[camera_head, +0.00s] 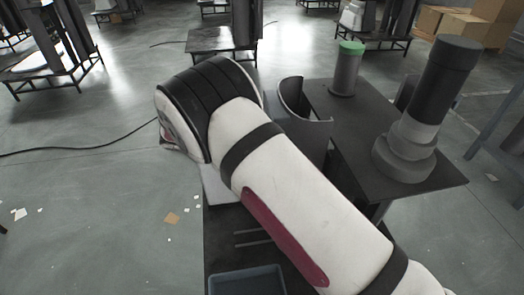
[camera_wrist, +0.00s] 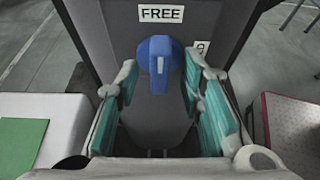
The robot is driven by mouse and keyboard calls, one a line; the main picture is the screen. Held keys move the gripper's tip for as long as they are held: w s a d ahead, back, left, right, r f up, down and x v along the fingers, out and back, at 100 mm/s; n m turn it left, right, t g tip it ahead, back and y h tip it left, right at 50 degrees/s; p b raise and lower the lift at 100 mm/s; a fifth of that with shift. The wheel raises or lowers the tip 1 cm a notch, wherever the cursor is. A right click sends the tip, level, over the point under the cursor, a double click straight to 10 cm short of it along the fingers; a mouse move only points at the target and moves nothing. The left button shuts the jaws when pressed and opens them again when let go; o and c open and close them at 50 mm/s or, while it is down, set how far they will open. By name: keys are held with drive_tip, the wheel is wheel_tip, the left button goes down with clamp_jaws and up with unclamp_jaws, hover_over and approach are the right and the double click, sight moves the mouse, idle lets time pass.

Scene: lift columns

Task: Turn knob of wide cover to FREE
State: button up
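In the wrist view a blue knob (camera_wrist: 161,58) sits on a dark grey panel (camera_wrist: 110,25), which looks like the cover. Its grip stands upright in the picture, in line with the FREE label (camera_wrist: 161,13) above it. A second white label (camera_wrist: 202,47), at the knob's right, is mostly hidden by a finger. My gripper (camera_wrist: 160,78) is open, with teal-padded fingers on the left and right of the knob. A gap shows on both sides, so neither finger visibly touches it. In the head view my arm hides the knob and gripper.
In the head view a dark table (camera_head: 350,125) at right bears a green-topped cylinder (camera_head: 346,70) and a tall dark column (camera_head: 440,85). A curved grey shell (camera_head: 303,112) stands at its near-left side. A blue-grey bin (camera_head: 247,281) is at the bottom. Floor at left is mostly open, with a cable.

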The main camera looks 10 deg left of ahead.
drive_tip(key=v, duration=1.2)
idle(0.3)
